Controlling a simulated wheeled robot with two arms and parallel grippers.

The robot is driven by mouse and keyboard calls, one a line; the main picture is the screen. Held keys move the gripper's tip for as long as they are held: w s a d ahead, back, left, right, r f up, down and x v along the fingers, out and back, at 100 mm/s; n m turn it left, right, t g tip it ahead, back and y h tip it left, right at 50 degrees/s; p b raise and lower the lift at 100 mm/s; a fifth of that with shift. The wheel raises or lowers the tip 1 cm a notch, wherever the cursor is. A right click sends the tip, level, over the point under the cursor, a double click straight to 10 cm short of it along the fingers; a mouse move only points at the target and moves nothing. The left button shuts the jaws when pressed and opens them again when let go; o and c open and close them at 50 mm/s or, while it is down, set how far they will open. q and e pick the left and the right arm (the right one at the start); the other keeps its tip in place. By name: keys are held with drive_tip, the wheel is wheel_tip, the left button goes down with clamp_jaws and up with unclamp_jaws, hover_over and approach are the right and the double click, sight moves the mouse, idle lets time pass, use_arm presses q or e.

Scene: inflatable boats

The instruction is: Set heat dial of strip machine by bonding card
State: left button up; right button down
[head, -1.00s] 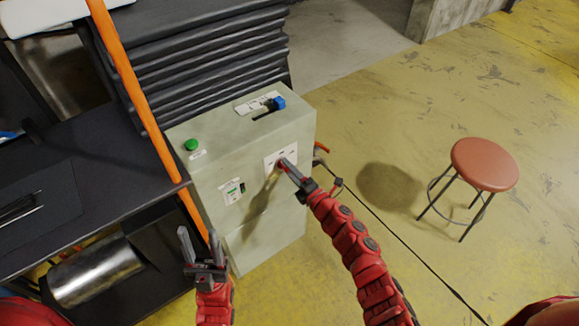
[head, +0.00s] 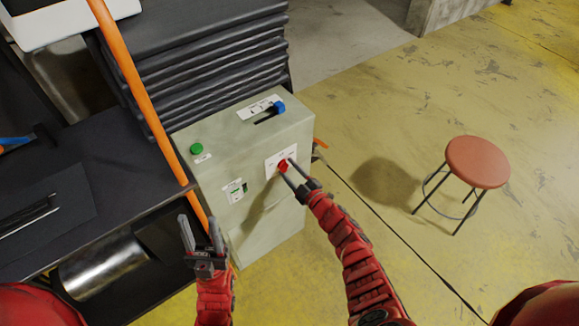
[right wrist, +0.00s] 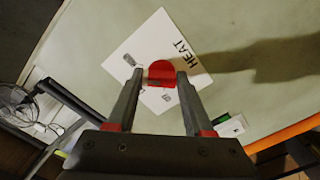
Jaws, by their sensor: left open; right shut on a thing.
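The strip machine (head: 215,150) is a pale grey-green box. Its red heat dial (head: 283,166) sits on a white plate on the front face; the right wrist view shows the dial (right wrist: 162,68) beside the word HEAT on the plate (right wrist: 150,45). My right gripper (head: 287,168) is shut on the dial, one finger on each side; the fingers hide part of the scale. My left gripper (head: 198,222) is open and empty, in front of the machine's lower left. I cannot make out a bonding card for certain.
A green button (head: 196,148) and a blue lever knob (head: 279,107) are on top of the machine. A small green switch (head: 244,187) is on its front. An orange pole (head: 135,80) runs by its left side. A red stool (head: 478,162) stands right on open floor.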

drive_tip(key=shift+r+m+p, duration=0.1)
drive_tip(key=shift+m+p, duration=0.2)
drive_tip(key=shift+m, duration=0.4)
drive_tip(key=shift+d+f+m+p, duration=0.1)
drive_tip(key=shift+f+m+p, duration=0.15)
drive_tip(key=shift+m, duration=0.55)
drive_tip(key=shift+c, duration=1.5)
unclamp_jaws()
drive_tip(key=shift+s, duration=0.1)
drive_tip(key=v, duration=1.7)
drive_tip(key=shift+b, duration=0.45)
